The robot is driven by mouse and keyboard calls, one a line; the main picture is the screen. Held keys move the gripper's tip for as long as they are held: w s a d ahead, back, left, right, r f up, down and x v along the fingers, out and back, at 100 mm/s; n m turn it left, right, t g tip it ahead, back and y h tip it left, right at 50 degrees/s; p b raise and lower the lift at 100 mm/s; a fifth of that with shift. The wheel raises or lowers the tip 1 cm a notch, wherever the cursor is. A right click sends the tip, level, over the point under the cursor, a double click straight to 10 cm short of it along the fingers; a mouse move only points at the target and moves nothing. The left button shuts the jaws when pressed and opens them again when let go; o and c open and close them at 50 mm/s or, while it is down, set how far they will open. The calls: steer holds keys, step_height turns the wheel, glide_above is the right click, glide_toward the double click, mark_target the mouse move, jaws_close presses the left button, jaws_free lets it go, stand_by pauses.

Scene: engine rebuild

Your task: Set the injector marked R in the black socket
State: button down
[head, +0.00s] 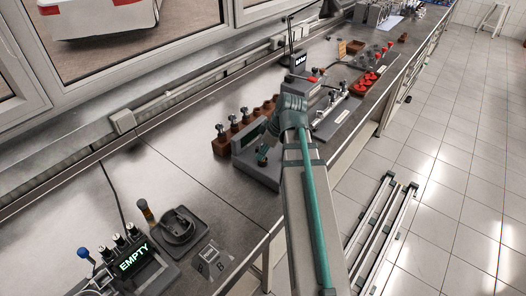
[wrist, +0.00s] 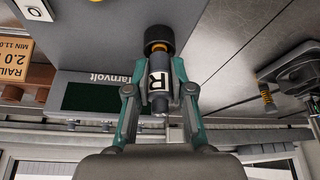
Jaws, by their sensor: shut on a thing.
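My gripper (wrist: 160,88) is shut on the injector (wrist: 158,78), which has a white label marked R. It also shows in the head view (head: 265,140), above a grey bench unit (head: 256,172). An orange ring sits toward the injector's far end. A black round piece (wrist: 159,36) is at that end, against the grey unit; I cannot tell whether it is the black socket or part of the injector, nor how far in the injector is.
A brown block with several upright parts (head: 222,145) stands behind the unit. A sign reading EMPTY (head: 134,257) and a dark round holder (head: 178,228) are at the front left. Red-topped parts (head: 367,80) lie farther along. The bench between unit and holder is clear.

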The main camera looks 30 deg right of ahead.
steer(key=shift+f, duration=0.4)
steer(key=c, duration=0.9)
jaws_free()
steer(key=shift+c, duration=0.2)
steer(key=shift+r+p, duration=2.5)
steer(key=shift+r, duration=1.25)
steer(key=shift+d, duration=0.1)
